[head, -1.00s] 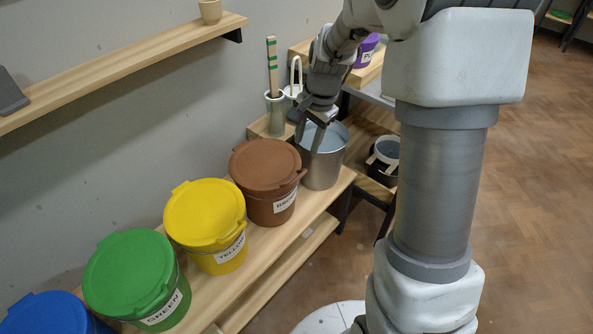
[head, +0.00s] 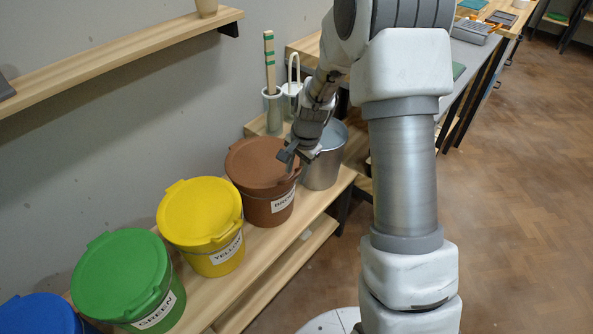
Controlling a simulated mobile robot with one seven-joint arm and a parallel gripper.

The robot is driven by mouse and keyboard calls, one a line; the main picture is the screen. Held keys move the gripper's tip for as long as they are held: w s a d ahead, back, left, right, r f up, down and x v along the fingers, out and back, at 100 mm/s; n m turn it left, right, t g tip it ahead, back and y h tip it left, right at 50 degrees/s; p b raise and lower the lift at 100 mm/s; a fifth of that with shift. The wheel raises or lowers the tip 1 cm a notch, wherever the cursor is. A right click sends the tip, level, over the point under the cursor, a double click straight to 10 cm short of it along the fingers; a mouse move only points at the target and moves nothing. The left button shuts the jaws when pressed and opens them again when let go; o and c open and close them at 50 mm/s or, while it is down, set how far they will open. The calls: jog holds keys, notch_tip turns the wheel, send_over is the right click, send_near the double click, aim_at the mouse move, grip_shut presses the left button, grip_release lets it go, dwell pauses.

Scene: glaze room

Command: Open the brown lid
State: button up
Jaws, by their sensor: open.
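The brown lid (head: 258,161) sits closed on the brown bucket (head: 268,211), which stands on the wooden bench between the yellow bucket and a metal pail. My gripper (head: 291,161) is open at the right edge of the brown lid, its fingers pointing down and left by the rim. The fingers overlap the lid's edge in this view; I cannot tell whether they touch it. Part of the lid's right rim is hidden behind the fingers.
A yellow bucket (head: 212,262), a green bucket (head: 143,314) and a blue bucket (head: 38,318) stand in line to the left. The grey metal pail (head: 322,173) is close on the right. A wall shelf (head: 120,57) runs above. Wooden floor is open at right.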

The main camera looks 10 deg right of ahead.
grip_shut()
dwell(1.4)
